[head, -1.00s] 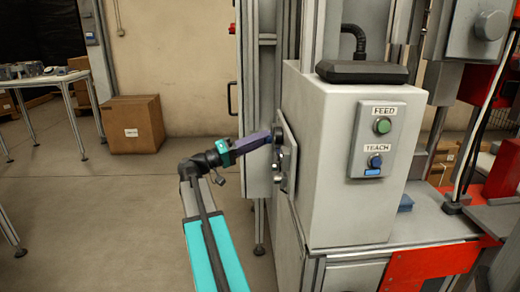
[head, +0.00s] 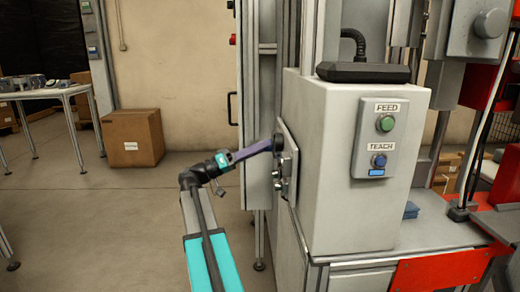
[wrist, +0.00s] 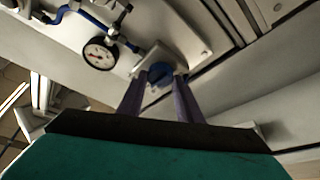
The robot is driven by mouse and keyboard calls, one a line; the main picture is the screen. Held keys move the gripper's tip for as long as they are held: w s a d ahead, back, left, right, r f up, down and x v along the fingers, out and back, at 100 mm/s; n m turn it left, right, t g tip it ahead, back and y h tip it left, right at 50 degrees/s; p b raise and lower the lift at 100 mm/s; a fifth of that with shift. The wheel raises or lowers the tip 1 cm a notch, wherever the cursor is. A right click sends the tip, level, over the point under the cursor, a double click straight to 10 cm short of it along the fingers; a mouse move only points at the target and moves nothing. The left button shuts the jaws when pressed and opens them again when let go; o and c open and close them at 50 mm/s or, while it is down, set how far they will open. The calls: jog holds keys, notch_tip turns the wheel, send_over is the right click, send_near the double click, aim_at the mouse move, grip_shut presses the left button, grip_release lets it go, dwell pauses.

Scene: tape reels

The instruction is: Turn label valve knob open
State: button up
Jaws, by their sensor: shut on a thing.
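The valve knob (wrist: 160,76) is blue and sits on a light mounting plate in the wrist view. My gripper (wrist: 158,80) has its two purple fingers shut on the knob, one on each side. In the head view my gripper (head: 270,146) reaches the plate on the left side of the grey cabinet. The knob is mostly hidden there by the fingers. I cannot read any open or shut mark on it.
A round pressure gauge (wrist: 98,53) with blue tubing is close left of the knob. The grey cabinet (head: 330,200) carries a FEED and TEACH button panel (head: 381,138).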

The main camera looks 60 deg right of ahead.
jog(key=o, duration=0.9)
jog(key=shift+f, duration=0.2)
jog(key=shift+c, duration=0.2)
jog(key=shift+o, duration=0.9)
jog(key=shift+r, duration=0.1)
jog(key=p+v, duration=0.3)
jog(key=v, duration=1.1)
jog(key=shift+s, duration=0.1)
jog(key=shift+r, duration=0.1)
